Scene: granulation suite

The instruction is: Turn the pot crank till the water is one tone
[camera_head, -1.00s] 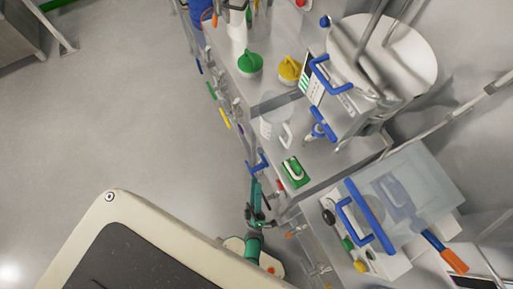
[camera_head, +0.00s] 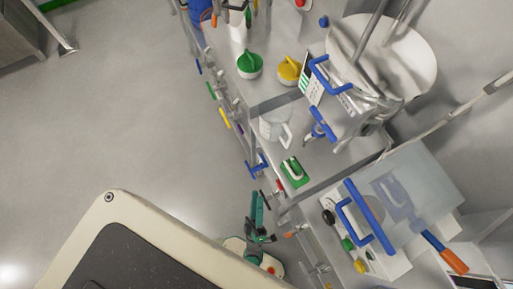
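A large steel vessel with a pale round top (camera_head: 415,62) stands at the upper right, with steel rods rising over it. Blue handles (camera_head: 322,72) and a small panel are at its left side. I cannot tell which part is the pot crank, and no water tone can be made out. A clear jug (camera_head: 272,128) with a pale handle stands on the steel bench left of the vessel. A teal and black arm part (camera_head: 258,225), which seems to be mine, is low beside the bench's front edge, apart from the vessel. Its fingers are too small to read.
Green (camera_head: 249,65) and yellow (camera_head: 289,68) knobbed items and a green-and-white block (camera_head: 295,171) sit on the bench (camera_head: 325,160). A clear-lidded box with a blue handle (camera_head: 367,217) is at the lower right. Open floor (camera_head: 120,120) lies to the left.

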